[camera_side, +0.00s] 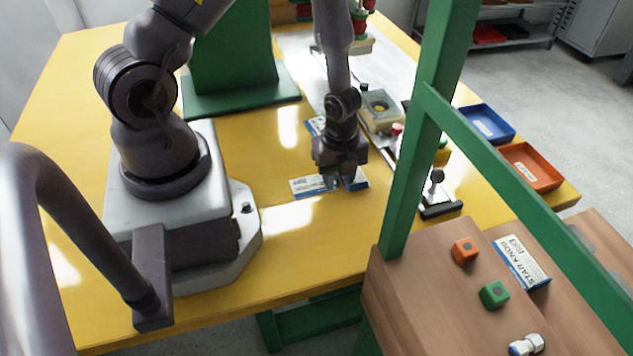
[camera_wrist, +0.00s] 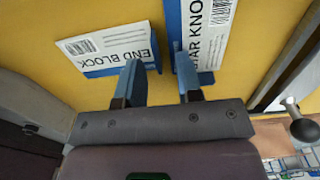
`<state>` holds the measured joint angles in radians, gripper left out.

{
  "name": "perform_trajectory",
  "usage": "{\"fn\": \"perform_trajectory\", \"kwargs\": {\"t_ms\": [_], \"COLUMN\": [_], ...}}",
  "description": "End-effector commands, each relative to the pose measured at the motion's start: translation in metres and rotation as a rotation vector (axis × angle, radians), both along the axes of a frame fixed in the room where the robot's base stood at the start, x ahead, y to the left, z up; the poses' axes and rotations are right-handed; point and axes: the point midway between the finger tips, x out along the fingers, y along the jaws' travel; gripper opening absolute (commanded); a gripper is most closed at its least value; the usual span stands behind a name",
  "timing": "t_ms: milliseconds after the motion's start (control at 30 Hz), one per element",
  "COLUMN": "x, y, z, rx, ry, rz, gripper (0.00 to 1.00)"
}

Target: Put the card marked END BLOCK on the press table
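The END BLOCK card (camera_wrist: 112,47), white with a barcode and a blue edge, lies on the yellow surface in the wrist view. My gripper (camera_wrist: 158,80) is open, its blue fingers apart. The left finger overlaps the END BLOCK card's near edge in the picture; I cannot tell whether they touch. The right finger overlaps a second card ending in KNOB (camera_wrist: 212,32), partly cut off by the frame. In the side view my gripper (camera_side: 341,180) is low over the yellow table, by a white and blue card (camera_side: 304,187) whose print is too small to read.
The yellow table (camera_side: 290,245) is clear in front of my gripper. A ball-topped lever (camera_side: 437,190) stands to its right. Green posts (camera_side: 425,120) rise near the right side. Blue (camera_side: 487,124) and orange (camera_side: 531,168) trays lie farther right. A STAR KNOB card (camera_side: 521,262) lies on brown wood.

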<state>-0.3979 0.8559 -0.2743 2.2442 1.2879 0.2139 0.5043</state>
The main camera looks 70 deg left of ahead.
Motion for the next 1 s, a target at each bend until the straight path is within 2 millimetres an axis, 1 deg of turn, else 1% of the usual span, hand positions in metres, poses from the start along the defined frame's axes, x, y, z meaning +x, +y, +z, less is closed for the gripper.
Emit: {"fn": "perform_trajectory", "kwargs": {"t_ms": [100, 133, 167, 200, 267, 767, 867, 1000], "x": [0.0, 0.0, 0.0, 0.0, 0.0, 0.0, 0.001, 0.001], "y": [0.0, 0.0, 0.0, 0.0, 0.0, 0.001, 0.001, 0.001], "z": [0.0, 0.0, 0.0, 0.0, 0.0, 0.003, 0.01, 0.027], "rx": [0.0, 0.0, 0.0, 0.0, 0.0, 0.001, 0.001, 0.001], "ry": [0.0, 0.0, 0.0, 0.0, 0.0, -0.001, -0.003, -0.004], "rz": [0.0, 0.001, 0.0, 0.0, 0.0, 0.002, 0.004, 0.005], "gripper": [0.33, 0.31, 0.24, 0.15, 0.01, 0.0, 0.0, 0.0]}}
